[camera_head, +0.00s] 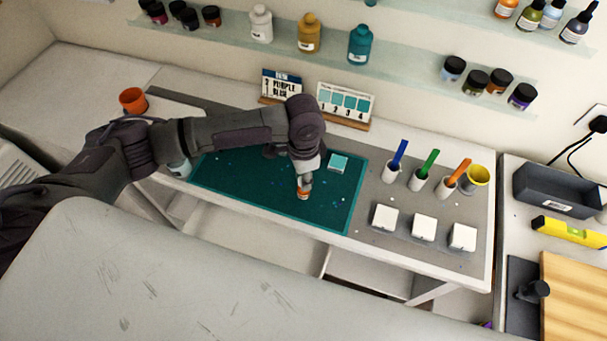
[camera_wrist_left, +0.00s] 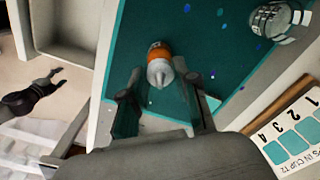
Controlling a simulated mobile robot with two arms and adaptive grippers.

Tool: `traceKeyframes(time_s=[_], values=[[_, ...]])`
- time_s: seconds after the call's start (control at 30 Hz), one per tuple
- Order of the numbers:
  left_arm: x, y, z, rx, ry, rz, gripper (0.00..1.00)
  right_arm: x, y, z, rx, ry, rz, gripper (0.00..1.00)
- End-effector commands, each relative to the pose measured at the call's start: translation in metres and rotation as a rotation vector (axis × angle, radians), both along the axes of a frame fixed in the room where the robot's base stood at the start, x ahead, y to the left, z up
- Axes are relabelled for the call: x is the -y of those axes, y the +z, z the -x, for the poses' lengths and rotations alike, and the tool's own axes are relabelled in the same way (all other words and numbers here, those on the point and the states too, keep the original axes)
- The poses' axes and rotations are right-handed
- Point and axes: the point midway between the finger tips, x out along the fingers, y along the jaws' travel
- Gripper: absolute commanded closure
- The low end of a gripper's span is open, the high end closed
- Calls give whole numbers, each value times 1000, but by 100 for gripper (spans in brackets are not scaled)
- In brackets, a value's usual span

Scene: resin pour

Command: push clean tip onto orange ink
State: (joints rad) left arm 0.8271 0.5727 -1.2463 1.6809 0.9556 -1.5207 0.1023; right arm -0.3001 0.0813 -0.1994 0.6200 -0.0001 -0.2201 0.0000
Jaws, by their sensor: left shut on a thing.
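My left gripper (camera_head: 304,184) reaches down over the teal mat (camera_head: 240,205). The orange ink (camera_head: 303,194) stands below it on the mat. In the left wrist view the orange ink (camera_wrist_left: 159,52) shows between the fingers of the left gripper (camera_wrist_left: 158,75). A pale grey cone, the clean tip (camera_wrist_left: 159,74), is at its top, in line with it. The fingers are shut on the tip; their exact contact is hard to see. I cannot tell whether the tip is fully seated. A dark gripper, likely my right one (camera_wrist_left: 45,88), shows at the left of the wrist view.
A clear jar (camera_wrist_left: 272,20) stands near the mat's edge. White cups with colored sticks, a yellow cup (camera_head: 476,178) and white blocks (camera_head: 423,228) stand right. An orange cup (camera_head: 133,100) stands far left.

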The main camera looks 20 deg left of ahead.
Motion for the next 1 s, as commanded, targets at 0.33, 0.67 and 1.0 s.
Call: traceKeyframes(time_s=[0.33,0.67,1.0], values=[[0,1,0,-1,0,-1,80,0,4,0,0,0,0,42],[0,0,0,-1,-1,1,80,0,10,0,0,0,0,42],[0,-1,0,0,-1,0,80,-1,9,0,0,0,-1,42]])
